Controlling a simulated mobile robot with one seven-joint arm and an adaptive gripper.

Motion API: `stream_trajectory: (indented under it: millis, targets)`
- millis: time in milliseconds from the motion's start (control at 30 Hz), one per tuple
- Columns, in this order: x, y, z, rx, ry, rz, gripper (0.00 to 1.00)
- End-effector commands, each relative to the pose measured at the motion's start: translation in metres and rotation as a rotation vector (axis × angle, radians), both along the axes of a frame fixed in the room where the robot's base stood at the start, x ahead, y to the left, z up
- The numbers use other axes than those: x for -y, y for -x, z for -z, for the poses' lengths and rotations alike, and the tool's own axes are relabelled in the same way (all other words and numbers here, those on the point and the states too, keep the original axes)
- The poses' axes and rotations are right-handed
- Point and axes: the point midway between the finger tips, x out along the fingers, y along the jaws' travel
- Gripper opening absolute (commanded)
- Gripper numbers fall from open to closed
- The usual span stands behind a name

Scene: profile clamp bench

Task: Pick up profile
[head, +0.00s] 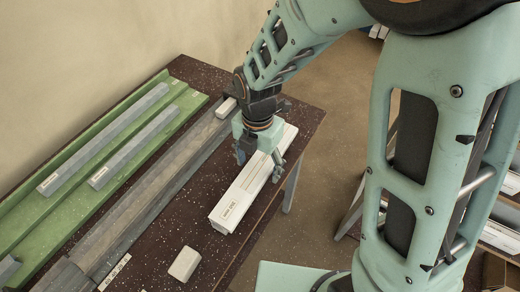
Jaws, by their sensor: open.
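A long white profile (238,200) with a small dark label at its near end lies at the right edge of the dark speckled table. My gripper (260,168) is over the profile's middle, with fingers pointing down on either side of it. The jaws are open. One finger shows at the profile's right side, the other at its left. I cannot tell whether they touch it. The gripper and wrist hide part of the profile; its far end shows beyond them.
Grey profiles (103,142) lie in a green tray (36,200) at left. A long grey rail (140,205) runs between tray and profile. A small pale block (185,264) sits on the table (160,243) in front; another (226,108) lies behind my wrist. Floor opens to the right.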

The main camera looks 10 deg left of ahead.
Motion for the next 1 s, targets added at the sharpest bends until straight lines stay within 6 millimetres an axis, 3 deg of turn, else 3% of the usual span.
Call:
stream_trajectory:
  millis: [100, 367, 900, 1000]
  targets:
    - [0.0005, 0.0001, 0.0099, 0.000, 0.001, 0.001, 0.67]
    - [0.0002, -0.0003, 0.0111, 0.001, -0.001, 0.001, 0.66]
    - [0.0002, -0.0003, 0.0108, 0.000, 0.000, 0.002, 0.07]
    - [0.0000, -0.0008, 0.0102, 0.001, -0.001, 0.002, 0.07]
